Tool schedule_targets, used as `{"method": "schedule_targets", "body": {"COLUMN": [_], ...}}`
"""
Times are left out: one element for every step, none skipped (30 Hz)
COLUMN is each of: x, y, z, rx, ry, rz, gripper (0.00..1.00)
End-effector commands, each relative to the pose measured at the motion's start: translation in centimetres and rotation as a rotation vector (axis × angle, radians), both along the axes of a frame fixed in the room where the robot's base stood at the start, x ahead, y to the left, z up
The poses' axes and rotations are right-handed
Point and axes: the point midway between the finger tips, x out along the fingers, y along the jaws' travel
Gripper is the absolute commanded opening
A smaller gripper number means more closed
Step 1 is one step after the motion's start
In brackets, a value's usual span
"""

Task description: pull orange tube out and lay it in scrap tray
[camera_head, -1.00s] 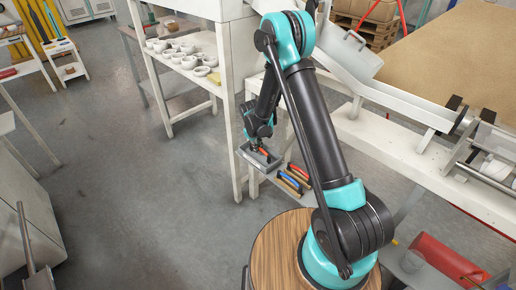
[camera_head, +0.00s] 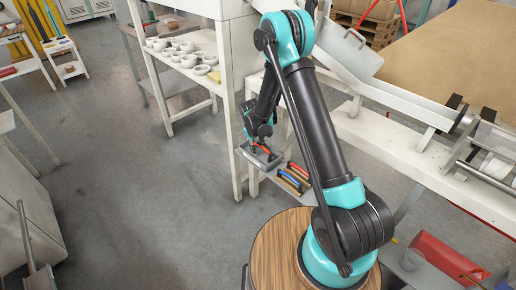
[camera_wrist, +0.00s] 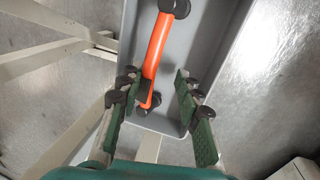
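The orange tube (camera_wrist: 156,50), with black ends, lies in a grey tray (camera_wrist: 203,52) in the wrist view. In the head view the tube (camera_head: 263,148) shows as a small orange streak at the tray (camera_head: 247,154) beside the white frame. My gripper (camera_wrist: 158,95) is open over the tray's near end. Its left finger is close beside the tube or touching it; I cannot tell which. The right finger is clear of the tube, with grey tray floor between. In the head view my gripper (camera_head: 257,147) is small and its fingers are hard to make out.
A white table leg (camera_head: 233,150) stands close left of the tray. A shelf with white cups (camera_head: 188,57) is behind. Open grey floor (camera_head: 150,220) lies to the left.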

Motion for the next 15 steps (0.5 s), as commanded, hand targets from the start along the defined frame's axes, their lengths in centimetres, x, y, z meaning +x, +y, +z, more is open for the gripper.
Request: {"method": "schedule_targets", "body": {"x": [0.0, 0.0, -0.1, -0.1, -0.2, -0.3, -0.3, -0.4, -0.5, -0.6, -0.6, -0.8, -0.9, -0.9, -1.0], "y": [0.0, 0.1, 0.1, 0.1, 0.2, 0.2, 0.3, 0.4, 0.4, 0.5, 0.6, 0.7, 0.8, 0.8, 0.9], "z": [0.1, 0.3, 0.5, 0.8, 1.1, 1.6, 2.1, 2.5, 3.2, 3.8, 4.4, 5.1, 5.7, 6.3, 7.0], "rx": [0.0, 0.0, 0.0, 0.0, 0.0, 0.0, 0.0, 0.0, 0.0, 0.0, 0.0, 0.0, 0.0, 0.0, 0.0], "ry": [0.0, 0.0, 0.0, 0.0, 0.0, 0.0, 0.0, 0.0, 0.0, 0.0, 0.0, 0.0, 0.0, 0.0, 0.0], "rz": [0.0, 0.0, 0.0, 0.001, 0.001, 0.001, 0.001, 0.001, 0.001, 0.001, 0.001, 0.001, 0.001, 0.001, 0.0], "gripper": [0.34, 0.34, 0.34, 0.34, 0.34, 0.34, 0.34, 0.34, 0.34, 0.34, 0.34, 0.34, 0.34, 0.34, 0.34]}}
